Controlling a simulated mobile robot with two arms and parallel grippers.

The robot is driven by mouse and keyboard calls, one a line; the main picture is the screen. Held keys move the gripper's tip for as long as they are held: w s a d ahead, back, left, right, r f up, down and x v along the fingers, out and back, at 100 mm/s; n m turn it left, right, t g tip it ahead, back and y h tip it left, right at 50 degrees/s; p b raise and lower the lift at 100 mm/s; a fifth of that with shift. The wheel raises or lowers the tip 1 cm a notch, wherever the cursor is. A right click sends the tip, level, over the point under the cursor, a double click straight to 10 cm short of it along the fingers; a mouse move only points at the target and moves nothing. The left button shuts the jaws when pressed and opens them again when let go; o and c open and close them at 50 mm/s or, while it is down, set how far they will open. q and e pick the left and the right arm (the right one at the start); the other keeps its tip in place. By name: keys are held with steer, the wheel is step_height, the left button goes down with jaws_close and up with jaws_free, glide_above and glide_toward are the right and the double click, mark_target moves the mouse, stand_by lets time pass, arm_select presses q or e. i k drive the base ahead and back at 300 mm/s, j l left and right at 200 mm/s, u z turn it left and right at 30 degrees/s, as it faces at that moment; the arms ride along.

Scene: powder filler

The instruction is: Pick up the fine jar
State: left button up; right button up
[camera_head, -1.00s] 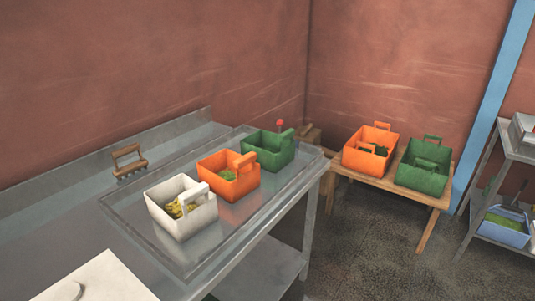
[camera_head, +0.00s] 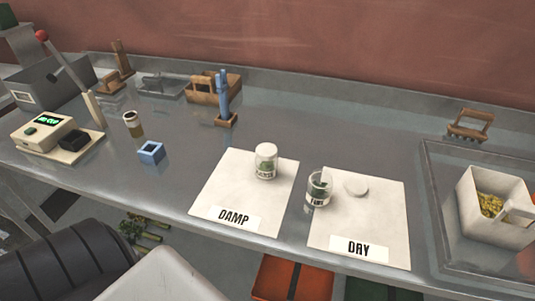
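Neither of my grippers is in view.
The metal bench (camera_head: 180,165) holds a cream device with a green display (camera_head: 45,130), a brown-and-white cup (camera_head: 133,124), a blue square holder (camera_head: 151,152) and a blue upright tool (camera_head: 224,100). A white bin (camera_head: 490,215) stands in a tray at right.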

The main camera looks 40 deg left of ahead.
mark_target(319, 187)
steer(key=u, duration=0.7)
